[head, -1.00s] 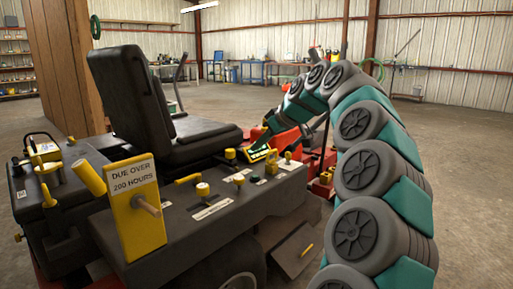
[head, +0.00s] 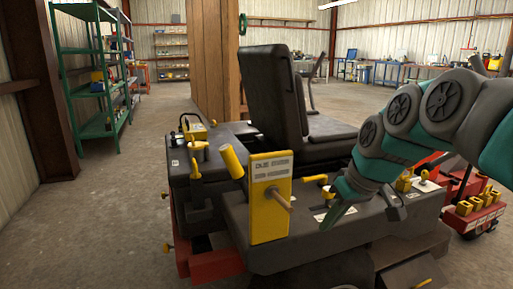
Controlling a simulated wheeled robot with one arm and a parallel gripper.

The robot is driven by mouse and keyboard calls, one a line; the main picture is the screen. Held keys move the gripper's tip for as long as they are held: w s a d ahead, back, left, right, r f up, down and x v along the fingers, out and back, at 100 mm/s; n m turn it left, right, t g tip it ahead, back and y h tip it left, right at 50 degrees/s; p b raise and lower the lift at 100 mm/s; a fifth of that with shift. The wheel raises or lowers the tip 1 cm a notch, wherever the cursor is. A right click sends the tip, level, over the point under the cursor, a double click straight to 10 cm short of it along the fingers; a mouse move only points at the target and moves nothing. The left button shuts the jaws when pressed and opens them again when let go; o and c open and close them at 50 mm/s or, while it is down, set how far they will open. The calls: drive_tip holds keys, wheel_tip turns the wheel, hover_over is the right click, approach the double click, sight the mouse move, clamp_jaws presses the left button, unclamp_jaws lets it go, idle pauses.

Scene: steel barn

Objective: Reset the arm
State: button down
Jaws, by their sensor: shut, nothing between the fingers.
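My arm comes in from the right edge in the head view, grey and teal, bent over the dark console of a ride-on machine (head: 300,262). My gripper (head: 332,215) is at its lower left end, pointing down and to the left, just above or in front of the console top. It appears shut and empty. Whether its tip touches the console I cannot tell. The arm hides part of the console and seat side.
A yellow tag plate (head: 269,225) and yellow lever stand close left of my gripper. The black seat (head: 272,95) rises behind. A green shelf (head: 88,75) is far left. A red unit with yellow knobs (head: 474,215) is at right. Floor at left is clear.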

drive_tip(key=s+f+m+g+h, duration=0.1)
drive_tip(key=s+f, duration=0.4)
drive_tip(key=s, duration=0.4)
drive_tip(key=s+f+m+g+h+p, duration=0.1)
drive_tip(key=s+f+m+g, duration=0.1)
drive_tip(key=s+f, duration=0.3)
drive_tip(key=s+f+m+g+h, duration=0.1)
drive_tip(key=s+f, duration=0.4)
drive_tip(key=s, duration=0.8)
drive_tip(key=shift+s+a+f+m+g, duration=0.15)
drive_tip(key=shift+s+f+m+g, duration=0.15)
drive_tip(key=shift+g, duration=0.4)
idle(0.4)
